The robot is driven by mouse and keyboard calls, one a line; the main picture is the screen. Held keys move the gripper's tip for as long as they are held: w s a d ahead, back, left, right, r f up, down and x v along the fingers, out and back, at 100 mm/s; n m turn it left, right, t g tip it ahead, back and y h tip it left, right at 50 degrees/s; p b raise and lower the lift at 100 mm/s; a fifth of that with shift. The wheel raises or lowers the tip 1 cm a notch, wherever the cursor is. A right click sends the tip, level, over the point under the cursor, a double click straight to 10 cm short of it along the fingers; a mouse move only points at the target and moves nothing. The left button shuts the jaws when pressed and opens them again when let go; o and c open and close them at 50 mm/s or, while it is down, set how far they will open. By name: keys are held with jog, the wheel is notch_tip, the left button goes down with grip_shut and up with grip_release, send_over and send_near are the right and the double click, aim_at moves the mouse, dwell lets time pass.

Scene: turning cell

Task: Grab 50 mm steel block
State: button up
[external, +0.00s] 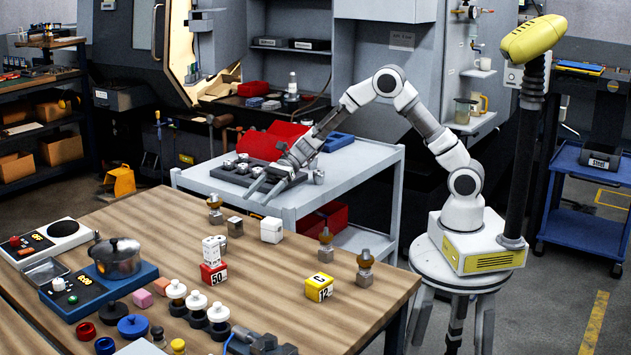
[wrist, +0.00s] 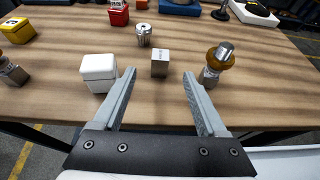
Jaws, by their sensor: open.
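A small grey steel block (external: 235,226) with faint markings stands on the wooden table near its far edge. In the wrist view the steel block (wrist: 160,64) sits in line with the gap between my fingers, just beyond the fingertips; its size marking is not readable. My gripper (external: 257,196) is open and empty, reaching over the table edge from the grey cart side. In the wrist view the gripper (wrist: 160,80) has its two fingers spread on either side of the block's line, not touching it.
A white cube (wrist: 98,70) stands close outside the left finger. A brass-and-steel knobbed piece (wrist: 216,62) stands close outside the right finger. A steel cylinder (wrist: 144,35) is behind the block. Red (external: 214,272) and yellow (external: 319,288) numbered blocks stand farther off.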

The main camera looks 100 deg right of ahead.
aim_at(231, 226)
jog(key=b+x, duration=0.1)
jog(key=x, duration=0.8)
jog(key=shift+a+f, duration=0.1)
jog(key=shift+a, duration=0.05)
jog(key=x, duration=0.3)
jog(key=shift+w+a+f, duration=0.1)
jog(key=shift+w+f, duration=0.05)
jog(key=shift+f, duration=0.2)
jog(key=shift+w+a+f+b, duration=0.15)
jog(key=shift+w+a+b, duration=0.15)
jog(key=shift+w+a, duration=0.15)
grip_shut()
